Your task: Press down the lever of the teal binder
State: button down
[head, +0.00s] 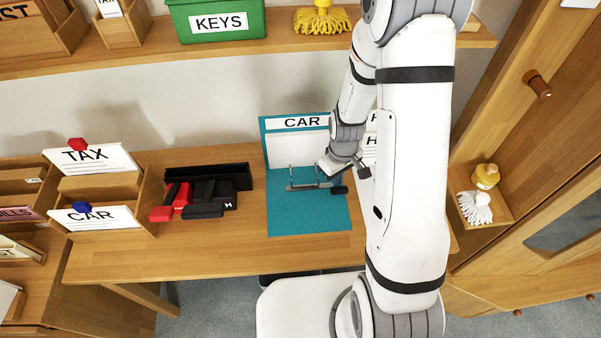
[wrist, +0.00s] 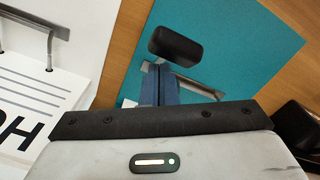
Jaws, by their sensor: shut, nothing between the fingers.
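The teal binder (head: 308,219) lies open on the desk, its CAR label at the top of the raised cover. Its metal lever mechanism (head: 304,187) has a black lever pad (head: 338,190) at the right end. In the wrist view the black lever pad (wrist: 175,47) shows over the teal sheet (wrist: 258,55). My gripper (wrist: 158,80) is shut and empty, its blue-grey fingers just below the pad in that view. In the head view my gripper (head: 343,163) is above the right part of the binder. I cannot tell whether the fingers touch the lever.
A second, white-papered binder (wrist: 45,90) with metal rings lies close beside the teal one, mostly behind my arm in the head view. A black tray (head: 228,177) with red and black tools sits left on the desk (head: 190,255). A shelf (head: 150,55) runs above.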

jog(key=shift+s, duration=0.1)
jog(key=shift+s+f+b, duration=0.75)
jog(key=shift+s+b, duration=0.05)
jog(key=shift+s, duration=0.3)
